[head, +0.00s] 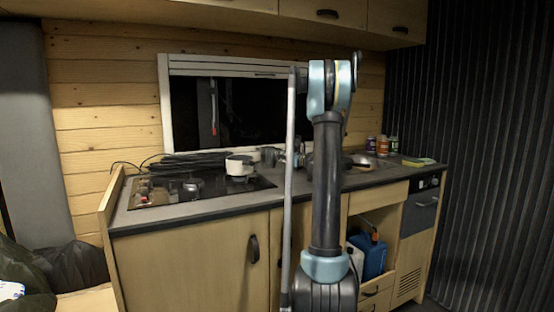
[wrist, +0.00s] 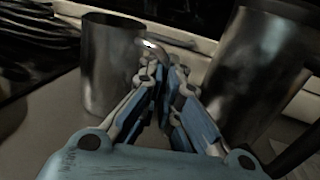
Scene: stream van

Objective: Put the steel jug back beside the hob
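In the wrist view a plain steel jug (wrist: 112,65) stands upright on the worktop, left of my fingertips. Its curved handle runs in between the fingertips of my gripper (wrist: 162,72). The two blue-padded fingers are drawn close together around the handle; the exact contact is partly hidden. In the head view a grey vessel that looks like this jug (head: 269,157) stands right of the white pot. My gripper there is mostly hidden behind my arm. The hob (head: 215,188) is a dark panel on the left of the worktop.
A second, larger steel vessel (wrist: 262,72) stands close on the right of my fingers. A white pot (head: 239,165) is at the hob's back right. Dark cables (head: 185,161) lie behind the hob. Small bottles (head: 382,146) and a sponge (head: 418,162) are at the right.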

